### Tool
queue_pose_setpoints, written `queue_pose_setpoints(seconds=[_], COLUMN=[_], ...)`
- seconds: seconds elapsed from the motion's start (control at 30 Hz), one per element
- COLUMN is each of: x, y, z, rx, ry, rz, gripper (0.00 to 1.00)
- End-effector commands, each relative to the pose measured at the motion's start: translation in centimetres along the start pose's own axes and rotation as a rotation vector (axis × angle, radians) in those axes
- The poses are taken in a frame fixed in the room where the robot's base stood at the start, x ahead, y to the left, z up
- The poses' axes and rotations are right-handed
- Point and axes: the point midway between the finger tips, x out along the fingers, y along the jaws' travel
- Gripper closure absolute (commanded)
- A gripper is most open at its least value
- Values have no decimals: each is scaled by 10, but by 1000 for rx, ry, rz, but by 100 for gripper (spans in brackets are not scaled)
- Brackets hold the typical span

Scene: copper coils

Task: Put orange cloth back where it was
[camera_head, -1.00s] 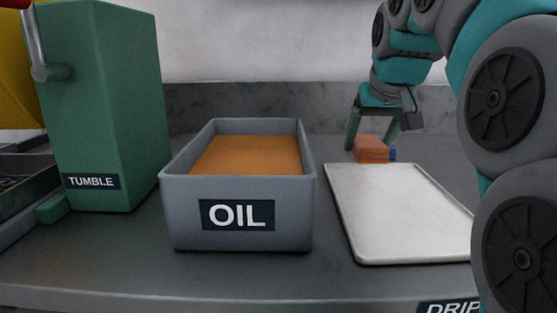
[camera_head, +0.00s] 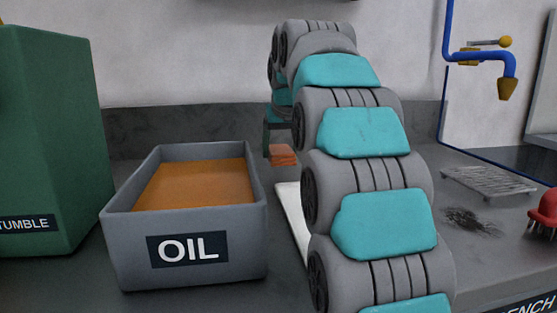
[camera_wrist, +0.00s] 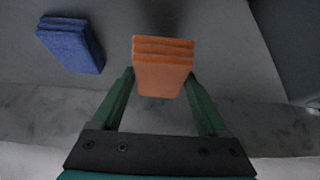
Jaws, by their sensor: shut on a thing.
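The orange cloth (camera_head: 282,155) is a folded, layered block by the far left corner of the white tray (camera_head: 292,215), on the counter near the back wall. In the wrist view the cloth (camera_wrist: 163,65) sits between the two green fingers of my gripper (camera_wrist: 160,78). My gripper (camera_head: 280,138) is shut on it, in the head view partly hidden behind my arm. Whether the cloth's underside touches the counter is hard to tell. A blue folded cloth (camera_wrist: 72,42) lies apart from it at upper left in the wrist view; my arm hides it in the head view.
A grey OIL tub (camera_head: 190,250) with orange-brown contents stands left of the cloth. A green TUMBLE machine (camera_head: 45,140) is farther left. My arm covers most of the tray. To the right are a metal rack (camera_head: 488,182), dark shavings (camera_head: 470,220), a red brush (camera_head: 546,212) and a blue pipe (camera_head: 450,35).

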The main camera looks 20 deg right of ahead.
Motion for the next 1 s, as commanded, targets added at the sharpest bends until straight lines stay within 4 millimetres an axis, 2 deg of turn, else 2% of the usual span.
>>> queue_pose_setpoints(seconds=[0.23, 0.43, 0.7, 1.0], x=[9, 16, 36, 38], y=[-3, -3, -3, -3], z=[-9, -4, 10, 10], rx=[-1, -1, -1, -1], ry=[-2, 2, -1, 0], rz=[0, 0, 1, 0], gripper=[68, 68, 68, 68])
